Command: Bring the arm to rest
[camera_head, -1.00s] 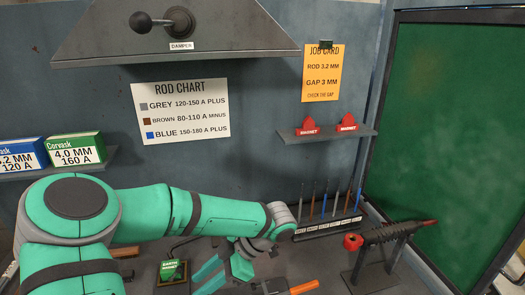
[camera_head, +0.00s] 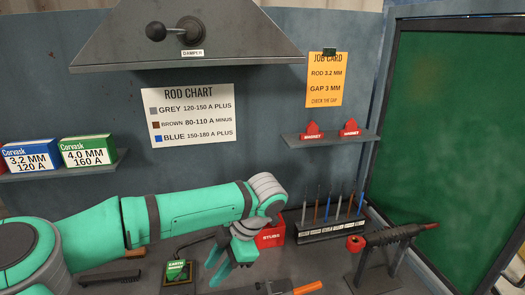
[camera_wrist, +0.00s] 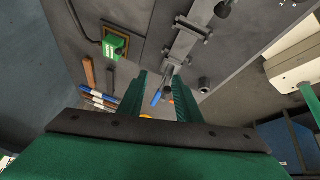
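My gripper (camera_head: 214,264) hangs below the wrist over the bench, fingers pointing down. It is just right of the green earth block and left of the red stubs box. In the wrist view, my gripper (camera_wrist: 160,77) has its two green fingers apart with a clear gap and nothing held. A small blue-tipped item shows through the gap, lower down, apart from the fingers. My arm stretches from the lower left across the picture's lower half.
A green earth block (camera_head: 178,272) and a red stubs box (camera_head: 270,236) flank my gripper. A rod rack (camera_head: 328,229) with several rods stands at the back. An electrode holder (camera_head: 395,237) rests on a stand at right. The damper hood (camera_head: 225,45) overhangs above.

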